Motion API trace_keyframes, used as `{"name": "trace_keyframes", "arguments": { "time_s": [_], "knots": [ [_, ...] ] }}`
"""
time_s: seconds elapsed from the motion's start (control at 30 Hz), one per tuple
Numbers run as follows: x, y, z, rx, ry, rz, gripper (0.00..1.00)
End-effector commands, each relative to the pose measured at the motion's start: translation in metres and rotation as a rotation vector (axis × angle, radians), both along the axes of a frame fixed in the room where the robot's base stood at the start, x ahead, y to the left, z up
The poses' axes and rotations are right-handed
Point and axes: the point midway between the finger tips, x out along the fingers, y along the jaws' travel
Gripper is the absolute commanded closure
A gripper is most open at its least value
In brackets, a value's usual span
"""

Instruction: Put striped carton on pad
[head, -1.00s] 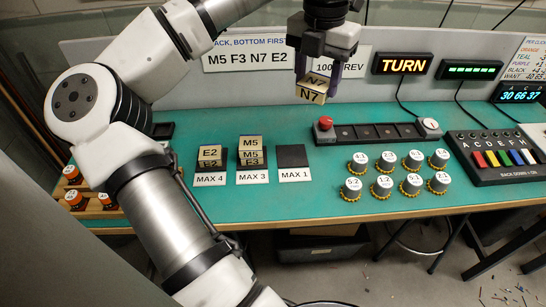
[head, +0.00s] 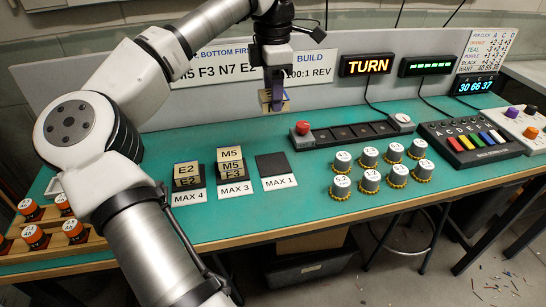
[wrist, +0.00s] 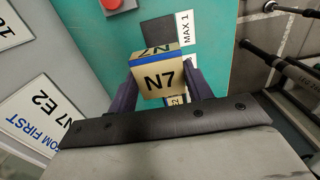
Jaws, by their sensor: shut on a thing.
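In the wrist view that pad (wrist: 157,31) shows just beyond the box. Boxes marked E2 (head: 185,170) are on the MAX 4 pad. A stack with M5 (head: 230,154) and F3 (head: 234,174) stands on the MAX 3 pad.
A red button (head: 302,128) is on the long black strip right of the pads. A lit TURN sign (head: 366,66) and a key panel (head: 468,142) are farther right. Bare bench lies in front of MAX 1.

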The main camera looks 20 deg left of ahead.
Motion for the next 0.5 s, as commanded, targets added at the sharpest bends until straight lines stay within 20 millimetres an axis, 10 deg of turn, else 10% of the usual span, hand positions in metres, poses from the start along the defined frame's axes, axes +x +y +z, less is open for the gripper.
{"name": "trace_keyframes", "arguments": {
  "time_s": [0.5],
  "knots": [
    [0.0,0.0,-0.116,-0.001,0.001,0.002,0.73]
  ]
}}
